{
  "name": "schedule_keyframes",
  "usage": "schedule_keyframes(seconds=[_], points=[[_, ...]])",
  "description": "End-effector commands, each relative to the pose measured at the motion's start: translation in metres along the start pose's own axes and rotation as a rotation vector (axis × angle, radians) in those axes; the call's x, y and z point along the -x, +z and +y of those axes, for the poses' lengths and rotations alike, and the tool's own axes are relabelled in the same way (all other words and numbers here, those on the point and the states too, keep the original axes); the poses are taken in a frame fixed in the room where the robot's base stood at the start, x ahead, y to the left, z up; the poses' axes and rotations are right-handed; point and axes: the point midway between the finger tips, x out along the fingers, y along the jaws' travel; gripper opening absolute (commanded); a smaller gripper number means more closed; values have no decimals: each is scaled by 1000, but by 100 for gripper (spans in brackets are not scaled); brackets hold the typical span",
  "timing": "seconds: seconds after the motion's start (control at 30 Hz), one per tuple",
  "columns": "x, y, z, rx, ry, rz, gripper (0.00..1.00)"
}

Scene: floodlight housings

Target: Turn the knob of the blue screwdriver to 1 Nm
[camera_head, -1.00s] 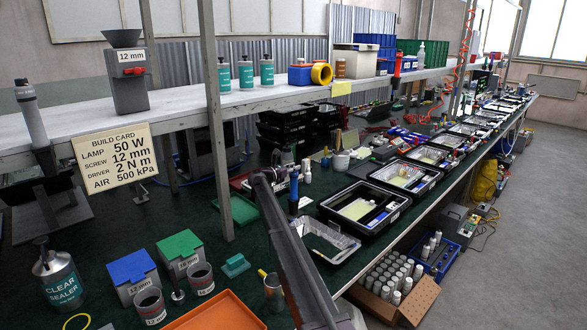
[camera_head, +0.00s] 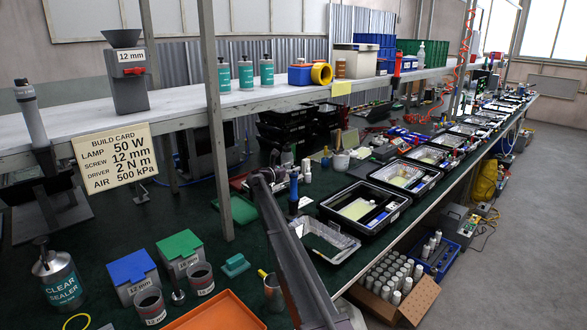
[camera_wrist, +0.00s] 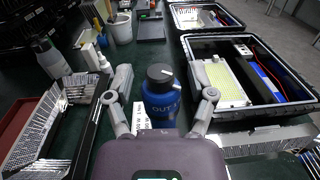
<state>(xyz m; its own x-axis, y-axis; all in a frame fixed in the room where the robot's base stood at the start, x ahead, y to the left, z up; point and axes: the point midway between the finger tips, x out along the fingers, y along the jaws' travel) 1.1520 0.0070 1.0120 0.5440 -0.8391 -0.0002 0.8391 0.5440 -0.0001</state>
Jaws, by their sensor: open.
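The blue screwdriver (camera_wrist: 160,102) stands upright on the bench in the wrist view, with a black knob (camera_wrist: 160,74) on top that carries a pale mark. I cannot read a torque value on it. My gripper (camera_wrist: 166,88) is open, with one finger on each side of the screwdriver and a visible gap to both. In the head view the blue screwdriver (camera_head: 294,192) shows beside the end of my arm. The build card (camera_head: 113,160) on the shelf reads driver 2 N m.
A black tray (camera_wrist: 262,112) with a light panel and a blue part lies right of the screwdriver. A grey cup (camera_wrist: 122,28) stands behind.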

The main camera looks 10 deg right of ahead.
Motion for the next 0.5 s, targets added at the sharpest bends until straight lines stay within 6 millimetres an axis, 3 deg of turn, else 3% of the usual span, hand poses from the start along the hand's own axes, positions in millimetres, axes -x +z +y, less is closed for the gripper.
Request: schedule_keyframes(seconds=[0.5], points=[[59,0,-1,0,-1,0,71]])
